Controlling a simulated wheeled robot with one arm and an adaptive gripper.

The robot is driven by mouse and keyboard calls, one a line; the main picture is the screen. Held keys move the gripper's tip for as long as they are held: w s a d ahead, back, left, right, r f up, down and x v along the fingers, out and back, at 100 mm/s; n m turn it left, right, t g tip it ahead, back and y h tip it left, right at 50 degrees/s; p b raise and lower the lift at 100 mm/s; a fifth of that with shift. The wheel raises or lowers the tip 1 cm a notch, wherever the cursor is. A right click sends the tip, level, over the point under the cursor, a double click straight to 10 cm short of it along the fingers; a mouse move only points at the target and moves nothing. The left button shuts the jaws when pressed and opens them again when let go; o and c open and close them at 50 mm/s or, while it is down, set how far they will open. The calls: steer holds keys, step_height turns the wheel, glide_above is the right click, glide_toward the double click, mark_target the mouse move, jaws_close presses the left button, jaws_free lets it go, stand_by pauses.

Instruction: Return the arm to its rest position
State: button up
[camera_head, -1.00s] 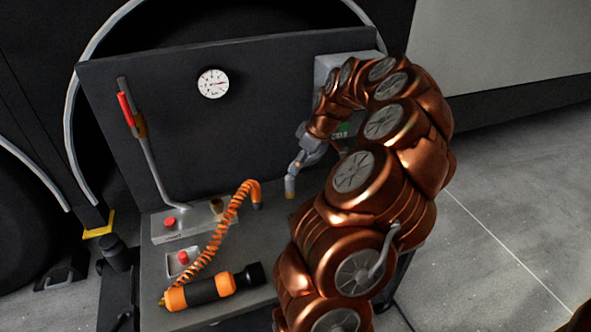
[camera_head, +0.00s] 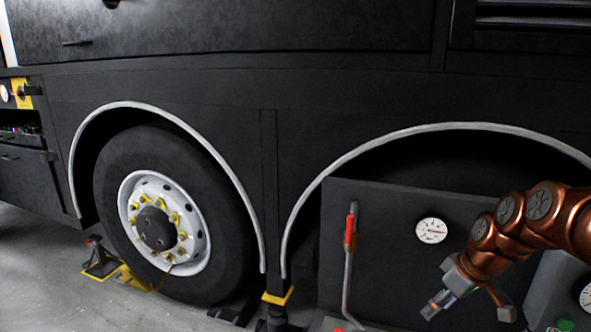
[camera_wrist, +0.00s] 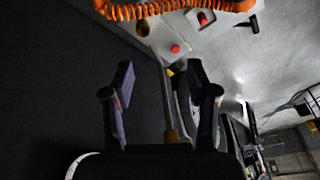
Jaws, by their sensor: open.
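My copper-coloured arm (camera_head: 540,222) reaches in from the right edge of the head view, bent, with its end in front of the dark panel. My gripper (camera_head: 468,308) hangs at its end, low in the picture, to the right of the lever. In the wrist view my gripper (camera_wrist: 161,105) shows two fingers spread apart. Nothing is held between them; a grey lever shaft shows beyond the gap. The rest of the arm is outside the head view.
A dark panel (camera_head: 385,265) carries a white gauge (camera_head: 431,230) and a red-handled lever (camera_head: 350,235). A coach wheel (camera_head: 165,222) stands left with yellow chocks.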

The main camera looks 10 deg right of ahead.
steer(key=s+a+r+g+p, duration=0.1)
steer(key=s+a+r+p, duration=0.35)
steer(key=a+r, duration=0.45)
steer(key=s+a+r+m+g+p, duration=0.1)
steer(key=s+a+r+p, duration=0.2)
steer(key=s, duration=0.3)
steer(key=s+a+r+m+g+h+p, duration=0.1)
steer(key=s+a+r+p, duration=0.2)
steer(key=s+p, duration=0.3)
steer(key=s+a+r+m+g+h+p, duration=0.1)
steer(key=s+a+r+m+p, duration=0.1)
steer(key=s+a+p, duration=0.3)
steer(key=s+r, duration=0.1)
steer(key=s, duration=0.2)
steer(key=shift+s+a+g, duration=0.15)
steer(key=shift+a+g, duration=0.15)
steer(key=shift+g, duration=0.1)
